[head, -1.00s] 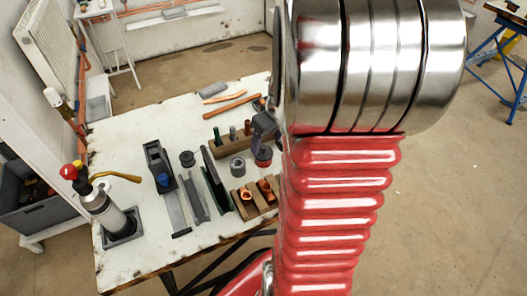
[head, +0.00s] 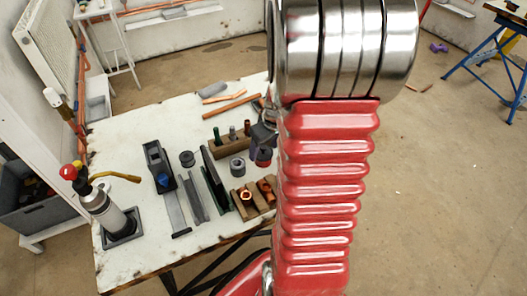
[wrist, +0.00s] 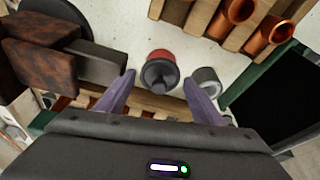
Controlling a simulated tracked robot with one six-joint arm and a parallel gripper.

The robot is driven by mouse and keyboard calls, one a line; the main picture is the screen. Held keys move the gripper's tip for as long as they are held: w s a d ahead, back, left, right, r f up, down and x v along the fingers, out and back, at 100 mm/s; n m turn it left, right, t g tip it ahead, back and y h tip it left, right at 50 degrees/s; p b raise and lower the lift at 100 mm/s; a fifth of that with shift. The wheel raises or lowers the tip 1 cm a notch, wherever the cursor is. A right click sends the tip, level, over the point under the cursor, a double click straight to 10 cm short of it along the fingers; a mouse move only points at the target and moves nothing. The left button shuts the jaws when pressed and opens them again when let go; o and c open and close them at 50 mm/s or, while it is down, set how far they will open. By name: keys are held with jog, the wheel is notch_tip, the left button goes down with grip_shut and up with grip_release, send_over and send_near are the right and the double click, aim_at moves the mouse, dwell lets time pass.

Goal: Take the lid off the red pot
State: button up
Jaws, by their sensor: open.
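The red pot (head: 263,163) stands on the white worktop and is partly hidden by my gripper in the head view. In the wrist view its red body (wrist: 160,54) shows behind a dark round lid (wrist: 160,76) with a knob. The lid sits on the pot. My gripper (wrist: 160,92) is open, with its two purple fingers apart to the left and right of the lid in the picture. The gap between them looks empty. I cannot tell how high the fingertips are above the lid. In the head view my gripper (head: 264,138) is mostly hidden behind my arm.
A grey pot (head: 237,167) stands close beside the red pot, near the right finger in the wrist view. A wooden block with copper fittings (head: 249,197) and another wooden rack (head: 229,148) flank them. A torch (head: 105,205) stands at the worktop's left.

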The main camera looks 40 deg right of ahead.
aim_at(264, 148)
jog(key=shift+c, duration=0.5)
jog(key=c, duration=0.7)
jog(key=shift+r, duration=0.1)
notch_tip(264, 148, up, 10)
jog(key=shift+f, duration=0.1)
dwell(0.3)
